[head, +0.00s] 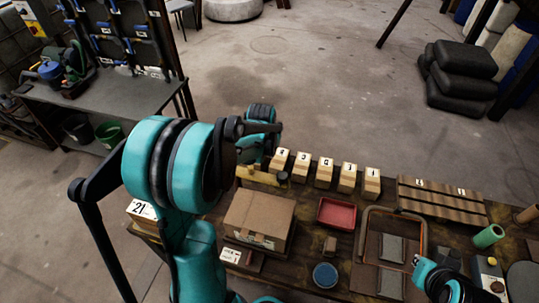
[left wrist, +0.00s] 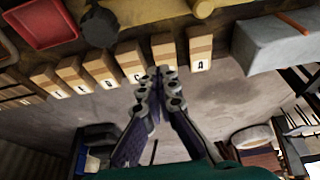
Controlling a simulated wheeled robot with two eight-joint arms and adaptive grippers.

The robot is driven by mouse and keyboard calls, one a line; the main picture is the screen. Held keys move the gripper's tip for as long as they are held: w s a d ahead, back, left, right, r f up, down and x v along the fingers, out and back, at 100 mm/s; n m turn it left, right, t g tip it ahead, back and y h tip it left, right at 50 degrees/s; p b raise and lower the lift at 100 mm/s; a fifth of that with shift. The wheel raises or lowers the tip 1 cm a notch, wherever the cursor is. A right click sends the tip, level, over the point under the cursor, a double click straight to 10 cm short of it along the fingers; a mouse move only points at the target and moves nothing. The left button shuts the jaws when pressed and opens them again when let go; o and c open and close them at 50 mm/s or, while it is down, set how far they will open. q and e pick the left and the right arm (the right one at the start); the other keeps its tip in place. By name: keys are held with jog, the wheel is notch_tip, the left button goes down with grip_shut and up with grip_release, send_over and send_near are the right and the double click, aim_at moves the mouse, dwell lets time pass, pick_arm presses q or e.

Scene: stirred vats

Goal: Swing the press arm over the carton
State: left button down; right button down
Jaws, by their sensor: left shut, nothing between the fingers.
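The carton (head: 262,213) is a closed brown cardboard box at the left of the bench. Behind it, the likely press arm is a yellow bar (head: 256,176) with a dark round end piece (head: 283,177), lying off the carton. In the left wrist view the dark piece (left wrist: 100,26) and yellow bar (left wrist: 205,7) show at the top. My left gripper (left wrist: 156,73) is shut and empty, its tips near the row of wooden blocks and apart from the bar. In the head view my left arm hides it. Part of my right arm shows at the lower right; its fingers do not show.
Several lettered or numbered wooden blocks (head: 325,172) line the far edge. A red tray (head: 336,212), blue round lid (head: 325,275) and slatted rack (head: 440,199) stand right of the carton. A grey block (left wrist: 275,42) shows in the left wrist view.

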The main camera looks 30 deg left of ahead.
aim_at(268, 175)
pick_arm(q)
notch_tip(268, 175, down, 7)
jog(key=s+b, duration=0.1)
jog(key=b, duration=0.1)
jog(key=shift+s+d+r, duration=0.2)
jog(key=shift+s, duration=0.1)
jog(key=shift+s, duration=0.1)
jog(key=shift+s+d+m+h, duration=0.2)
jog(key=shift+s+m, duration=0.4)
jog(key=shift+s+d+m+h, duration=0.2)
jog(key=shift+s+m, duration=0.4)
jog(key=s+m, duration=0.1)
jog(key=s+m+h+b, duration=0.1)
jog(key=s+m, duration=0.1)
jog(key=shift+s+d, duration=0.2)
jog(key=shift+s, duration=0.05)
jog(key=shift+s+a+m, duration=0.2)
jog(key=shift+s+m, duration=0.1)
jog(key=shift+s, duration=1.3)
